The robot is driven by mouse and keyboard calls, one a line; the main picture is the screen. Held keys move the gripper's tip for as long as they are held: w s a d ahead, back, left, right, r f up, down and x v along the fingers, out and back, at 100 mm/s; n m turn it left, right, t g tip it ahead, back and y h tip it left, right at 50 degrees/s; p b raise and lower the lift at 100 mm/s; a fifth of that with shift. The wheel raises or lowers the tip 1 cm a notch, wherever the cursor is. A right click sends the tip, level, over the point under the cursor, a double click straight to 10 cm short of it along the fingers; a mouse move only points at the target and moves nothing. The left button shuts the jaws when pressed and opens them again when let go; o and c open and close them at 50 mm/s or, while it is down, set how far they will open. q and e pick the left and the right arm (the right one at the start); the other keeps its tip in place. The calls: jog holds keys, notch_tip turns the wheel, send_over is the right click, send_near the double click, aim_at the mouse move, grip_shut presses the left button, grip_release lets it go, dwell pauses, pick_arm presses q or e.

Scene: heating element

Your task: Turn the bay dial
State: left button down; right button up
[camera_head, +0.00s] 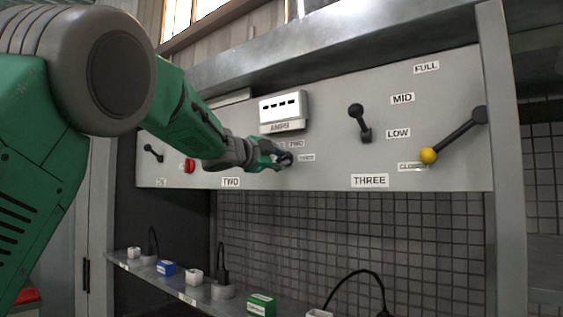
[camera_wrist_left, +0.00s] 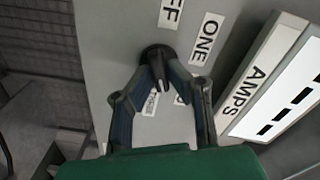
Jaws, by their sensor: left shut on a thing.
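The bay dial (camera_wrist_left: 155,52) is a black round knob on the grey panel (camera_head: 335,115). In the left wrist view, labels around it include ONE (camera_wrist_left: 207,38) and one reading "FF", cut off by the picture edge. My left gripper (camera_head: 281,157) reaches the panel below the AMPS meter (camera_head: 284,108). In the left wrist view its two fingers (camera_wrist_left: 161,66) close together on the knob. The gripper mostly hides the dial in the head view. My right gripper is in neither view.
To the right are a black lever (camera_head: 360,122) above the THREE label and a yellow-knobbed lever (camera_head: 452,135). A red knob (camera_head: 189,166) sits left of my gripper. Below, a shelf (camera_head: 205,294) holds several small blocks and plugs with cords.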

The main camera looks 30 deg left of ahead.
pick_arm(q)
jog(key=shift+w+f+m+b, duration=0.1)
jog(key=shift+f+m+b, duration=0.1)
jog(key=shift+m, duration=0.55)
jog(key=shift+s+f+m+b, duration=0.1)
jog(key=shift+m+b, duration=0.15)
jog(key=shift+m, duration=0.55)
jog(key=shift+w+f+m+b, duration=0.1)
jog(key=shift+m+b, duration=0.1)
jog(key=shift+m, duration=0.55)
jog(key=c, duration=1.6)
grip_release()
jog(key=shift+o, duration=0.2)
jog(key=shift+r, duration=0.1)
jog(key=shift+r, duration=0.1)
jog(key=shift+s, duration=0.3)
jog(key=s+a, duration=0.1)
jog(key=s, duration=1)
jog(key=shift+s, duration=0.15)
